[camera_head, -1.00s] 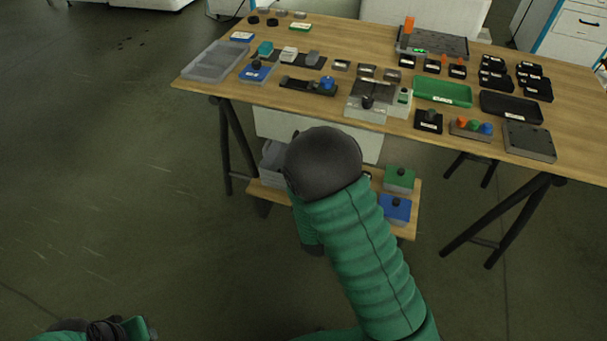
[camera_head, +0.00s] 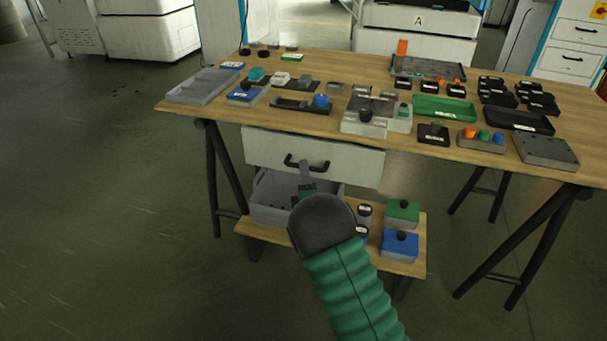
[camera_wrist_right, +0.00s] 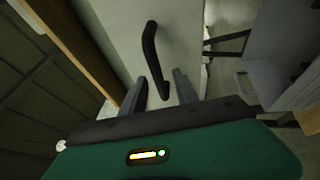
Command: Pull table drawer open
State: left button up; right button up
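The table drawer has a pale front (camera_head: 350,160) below the tabletop's near edge and looks closed. It also shows in the right wrist view (camera_wrist_right: 120,30). Its black bar handle (camera_head: 305,163) stands out from the front; in the wrist view the handle (camera_wrist_right: 149,45) runs down between my fingers. My right gripper (camera_head: 306,170) is at the handle in the head view, its body partly hidden by my forearm. In the wrist view the right gripper (camera_wrist_right: 160,76) has its fingers apart, one on each side of the handle's near part, with gaps visible. My left gripper is not in view.
The wooden table (camera_head: 180,109) carries trays and many small parts. Below the drawer, a low shelf (camera_head: 405,267) holds a grey bin (camera_head: 270,205), a green box (camera_head: 402,213) and a blue box (camera_head: 398,248). Dark trestle legs (camera_head: 212,180) stand at both sides. The floor at left is clear.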

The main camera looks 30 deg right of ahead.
jog(key=shift+x, duration=1.4)
grip_shut()
jog(key=shift+s+f, duration=0.1)
jog(key=shift+f, duration=0.05)
